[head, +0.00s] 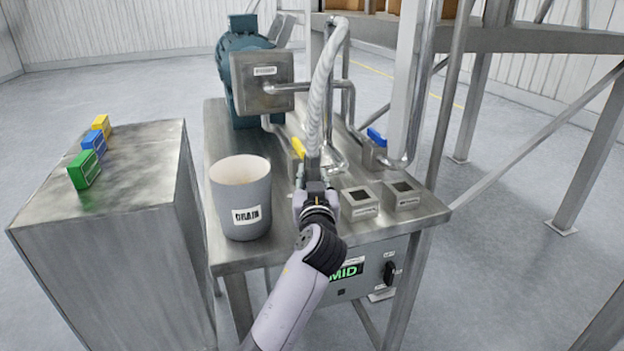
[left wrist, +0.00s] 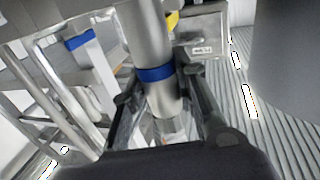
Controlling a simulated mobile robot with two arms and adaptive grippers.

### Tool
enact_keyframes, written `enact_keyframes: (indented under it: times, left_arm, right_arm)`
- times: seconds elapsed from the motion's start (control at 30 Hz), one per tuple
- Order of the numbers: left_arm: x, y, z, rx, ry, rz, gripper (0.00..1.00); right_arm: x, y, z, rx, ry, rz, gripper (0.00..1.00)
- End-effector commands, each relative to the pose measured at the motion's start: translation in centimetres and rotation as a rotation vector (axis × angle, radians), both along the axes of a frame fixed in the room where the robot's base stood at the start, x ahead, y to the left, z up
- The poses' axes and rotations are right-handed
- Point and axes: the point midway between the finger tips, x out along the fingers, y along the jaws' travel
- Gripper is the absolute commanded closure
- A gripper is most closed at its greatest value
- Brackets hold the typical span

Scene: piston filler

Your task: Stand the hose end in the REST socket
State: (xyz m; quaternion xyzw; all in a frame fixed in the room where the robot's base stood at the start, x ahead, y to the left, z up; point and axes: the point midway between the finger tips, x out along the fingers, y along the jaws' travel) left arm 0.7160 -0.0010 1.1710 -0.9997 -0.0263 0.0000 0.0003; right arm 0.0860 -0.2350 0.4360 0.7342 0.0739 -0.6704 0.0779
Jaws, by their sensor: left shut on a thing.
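My left gripper (head: 314,187) is shut on the hose end, above the front part of the steel bench. In the left wrist view the hose end (left wrist: 152,72) is a metal tube with a blue band, between the two fingers, its tip pointing away past them. The white braided hose (head: 321,90) rises from the gripper to the pipe above.
A grey DRAIN bucket (head: 240,200) stands left of the gripper. Behind are a yellow-handled valve (head: 299,149), a blue-handled valve (head: 376,139) and steel pipes. A steel cabinet (head: 120,225) with green, blue and yellow blocks stands at left. A MID display (head: 347,270) is below.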

Motion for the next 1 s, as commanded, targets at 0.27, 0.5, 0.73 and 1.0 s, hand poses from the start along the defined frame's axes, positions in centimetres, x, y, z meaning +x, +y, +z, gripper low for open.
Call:
enact_keyframes:
  times: [0.27, 0.5, 0.73, 1.0]
  left_arm:
    - [0.0, 0.0, 0.1, -0.001, -0.003, 0.000, 1.00]
    - [0.0, 0.0, -0.7, -0.001, -0.003, 0.000, 1.00]
    - [0.0, 0.1, -1.9, -0.002, -0.003, 0.000, 1.00]
    - [0.0, 0.0, -2.0, -0.002, -0.003, -0.001, 1.00]
  right_arm:
    - [0.0, 0.0, -0.1, 0.000, 0.000, 0.000, 1.00]
    - [0.0, 0.0, -0.9, 0.000, 0.000, 0.000, 1.00]
    - [0.0, 0.0, -2.1, 0.000, 0.000, 0.000, 1.00]
    - [0.0, 0.0, -2.2, -0.001, 0.000, 0.000, 1.00]
